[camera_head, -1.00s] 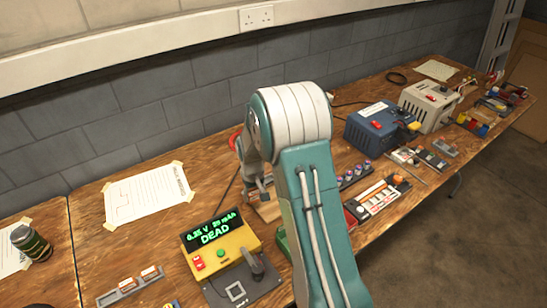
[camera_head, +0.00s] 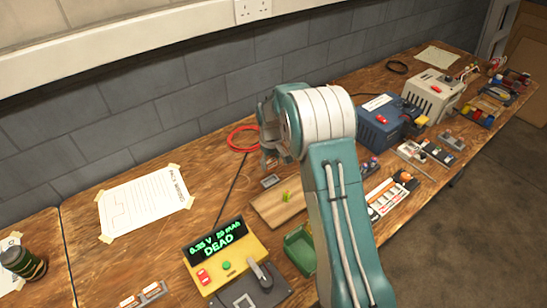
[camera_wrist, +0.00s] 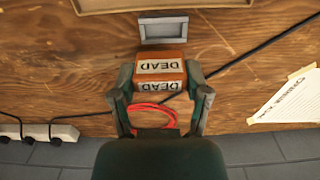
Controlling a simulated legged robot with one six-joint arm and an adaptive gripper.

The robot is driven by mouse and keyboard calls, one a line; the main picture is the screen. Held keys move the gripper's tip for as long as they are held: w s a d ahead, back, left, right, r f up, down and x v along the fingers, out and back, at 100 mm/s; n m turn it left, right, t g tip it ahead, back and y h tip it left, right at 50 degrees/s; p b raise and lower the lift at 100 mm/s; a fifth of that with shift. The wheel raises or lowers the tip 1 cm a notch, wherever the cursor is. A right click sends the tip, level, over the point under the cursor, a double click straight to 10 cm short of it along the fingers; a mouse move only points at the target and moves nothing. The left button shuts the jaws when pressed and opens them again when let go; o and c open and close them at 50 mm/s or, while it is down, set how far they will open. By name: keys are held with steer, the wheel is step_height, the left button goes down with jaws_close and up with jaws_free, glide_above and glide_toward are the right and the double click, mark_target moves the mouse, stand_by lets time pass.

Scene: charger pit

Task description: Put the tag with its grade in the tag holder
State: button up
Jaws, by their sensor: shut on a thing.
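My gripper (camera_wrist: 160,82) is shut on an orange tag (camera_wrist: 173,54) marked DEAD in the wrist view. The tag sits between both fingers. The grey tag holder (camera_wrist: 163,30) shows just beyond the tag, apart from it in the picture; its slot looks empty. In the head view the tag holder (camera_head: 271,181) lies on the bench behind the wooden board, and my gripper (camera_head: 268,158) is over the bench near it. The held tag is hard to make out there. The yellow tester (camera_head: 225,258) displays DEAD.
A wooden board (camera_head: 268,213) with a small green thing on it and a green tray (camera_head: 299,252) stand in front of the holder. A red cable coil (camera_head: 236,140) lies behind my gripper. A black cable crosses the bench. A holder with orange tags (camera_head: 145,296) is at front left.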

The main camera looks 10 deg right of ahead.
mark_target(270, 182)
steer(key=f, duration=0.1)
steer(key=a+f, duration=0.1)
steer(key=f, duration=0.1)
steer(key=shift+d+f, duration=0.25)
steer(key=shift+f, duration=0.3)
steer(key=shift+d+f, duration=0.2)
steer(key=shift+f, duration=0.3)
steer(key=shift+a, duration=0.1)
steer(key=shift+a, duration=0.25)
steer(key=shift+s+d, duration=0.1)
steer(key=shift+d, duration=0.25)
steer(key=shift+a, duration=0.2)
steer(key=shift+f, duration=0.75)
stand_by(1.0)
steer(key=o, duration=0.9)
steer(key=shift+o, duration=0.2)
